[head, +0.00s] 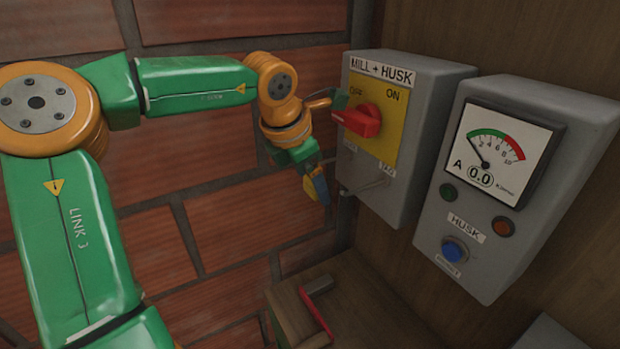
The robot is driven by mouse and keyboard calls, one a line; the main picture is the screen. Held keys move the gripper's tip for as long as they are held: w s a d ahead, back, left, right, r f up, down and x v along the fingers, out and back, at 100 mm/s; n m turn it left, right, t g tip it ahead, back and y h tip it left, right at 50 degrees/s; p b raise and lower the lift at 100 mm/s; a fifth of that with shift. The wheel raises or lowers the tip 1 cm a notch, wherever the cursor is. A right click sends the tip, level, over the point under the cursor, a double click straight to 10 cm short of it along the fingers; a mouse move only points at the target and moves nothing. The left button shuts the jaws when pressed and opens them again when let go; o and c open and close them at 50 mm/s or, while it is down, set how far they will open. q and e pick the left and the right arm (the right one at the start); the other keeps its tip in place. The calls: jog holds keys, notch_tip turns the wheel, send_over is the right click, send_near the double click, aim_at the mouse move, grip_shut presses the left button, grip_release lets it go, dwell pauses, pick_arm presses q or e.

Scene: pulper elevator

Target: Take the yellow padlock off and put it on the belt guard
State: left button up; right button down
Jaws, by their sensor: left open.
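The yellow padlock cannot be made out for sure. The gripper is open, pointing down, just left of the grey MILL-HUSK switch box (425,110). This box has a yellow plate (390,93) and a red switch handle (358,121). I cannot identify the belt guard with certainty. My right gripper is out of view.
Right of the switch box is a grey HUSK box (585,125) with a dial, two lamps and a blue button (454,250). Below stands a wooden surface (375,310) with a red bar (318,312) on it. A brick wall (215,235) is behind my arm.

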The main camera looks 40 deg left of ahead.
pick_arm(q)
jog(key=shift+w, duration=0.15)
jog(key=shift+w+f, duration=0.15)
jog(key=shift+w, duration=0.2)
jog(key=c, duration=0.7)
jog(key=shift+s, duration=0.1)
jog(key=c, duration=0.7)
